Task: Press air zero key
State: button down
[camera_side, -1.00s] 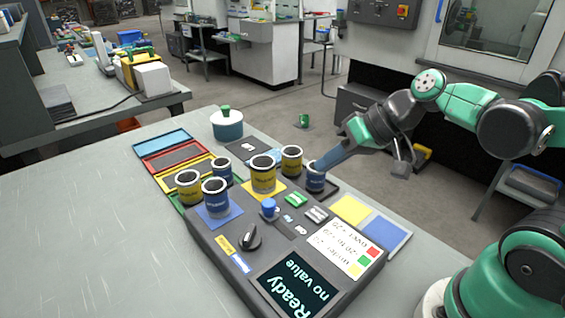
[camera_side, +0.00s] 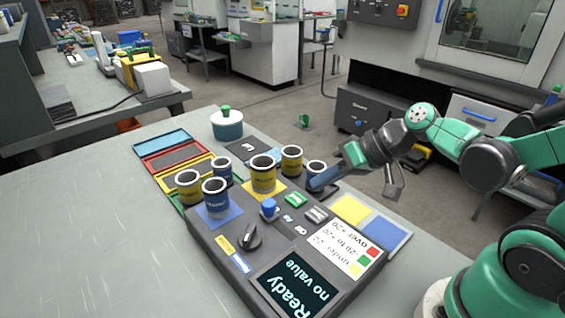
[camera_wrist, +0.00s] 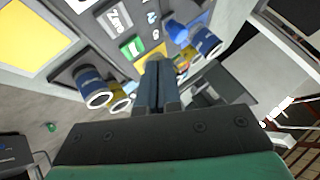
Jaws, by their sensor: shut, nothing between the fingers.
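The grey key marked "Zero" (camera_wrist: 117,20) is on the dark console, beside a green key (camera_wrist: 132,47). In the side view the grey key (camera_side: 316,214) lies just below and right of the green key (camera_side: 295,199). My gripper (camera_side: 314,184) is shut and empty. In the side view its tips are above and behind the keys, in front of a blue can, hiding part of it. In the wrist view the closed fingers (camera_wrist: 156,66) point toward the green key, with the Zero key up and left. I see no contact with either key.
Several blue and yellow cans, including one yellow can (camera_side: 263,175), stand on the console (camera_side: 208,245) near the keys. A blue knob (camera_side: 269,207) and a black dial (camera_side: 249,237) rise from its top. The screen (camera_side: 297,284) reads "Ready no value".

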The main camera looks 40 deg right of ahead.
aim_at(322, 215)
jog(key=shift+f, duration=2.15)
dwell(0.9)
jog(key=shift+r, duration=2.5)
jog(key=shift+s+h, duration=0.3)
jog(key=shift+h, duration=0.4)
jog(key=shift+s+d+r+n+g+h, duration=0.1)
jog(key=shift+n+g+h, duration=0.1)
jog(key=shift+h, duration=0.15)
jog(key=shift+s+r+n+g+h, duration=0.1)
jog(key=shift+n+h, duration=0.1)
jog(key=shift+h, duration=0.15)
jog(key=r+h, duration=0.1)
jog(key=d+r+n+h, duration=0.1)
jog(key=shift+s+h, duration=0.2)
jog(key=shift+h, duration=0.1)
